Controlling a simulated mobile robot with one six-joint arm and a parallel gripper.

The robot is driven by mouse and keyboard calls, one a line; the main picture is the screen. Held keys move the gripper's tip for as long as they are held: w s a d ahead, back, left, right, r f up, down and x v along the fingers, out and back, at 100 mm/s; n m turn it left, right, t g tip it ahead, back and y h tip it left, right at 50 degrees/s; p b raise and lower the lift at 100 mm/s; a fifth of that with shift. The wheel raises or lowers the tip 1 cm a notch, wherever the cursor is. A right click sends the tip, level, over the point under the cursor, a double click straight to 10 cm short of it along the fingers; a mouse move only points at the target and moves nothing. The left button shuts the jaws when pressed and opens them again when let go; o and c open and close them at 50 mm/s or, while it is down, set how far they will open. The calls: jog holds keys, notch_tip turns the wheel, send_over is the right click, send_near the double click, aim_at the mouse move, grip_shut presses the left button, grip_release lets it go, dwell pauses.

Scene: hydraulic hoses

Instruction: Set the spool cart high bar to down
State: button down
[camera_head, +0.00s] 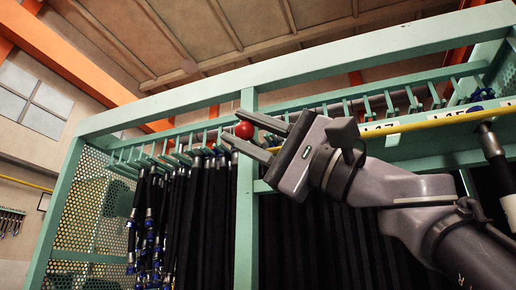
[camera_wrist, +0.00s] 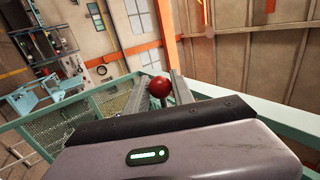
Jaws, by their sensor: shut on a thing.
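The green spool cart (camera_head: 247,190) fills the head view, a tall frame with rows of hooks and black hoses. A red ball knob (camera_head: 244,130) is near the middle upright, below the top beam. It also shows in the wrist view (camera_wrist: 160,87), between my two fingers. My gripper (camera_head: 245,131) comes in from the right and is shut on the red knob, one finger above it and one below. What the knob is fixed to is mostly hidden. I cannot tell for sure which part is the high bar.
Black hoses (camera_head: 200,215) hang under the hooks at left and centre. A yellow bar (camera_head: 430,120) runs behind my arm at right. A perforated side panel (camera_head: 92,210) closes the cart's left end. The wrist view shows orange beams and a wall with equipment (camera_wrist: 40,50).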

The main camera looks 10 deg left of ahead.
jog(key=shift+f, duration=0.15)
jog(key=c, duration=1.4)
grip_release()
jog(key=o, duration=0.3)
jog(key=shift+w+a, duration=0.15)
jog(key=shift+d+f+b, duration=0.3)
jog(key=shift+d, duration=0.05)
jog(key=b+v, duration=0.4)
jog(key=v, duration=1.2)
jog(key=shift+d, duration=0.25)
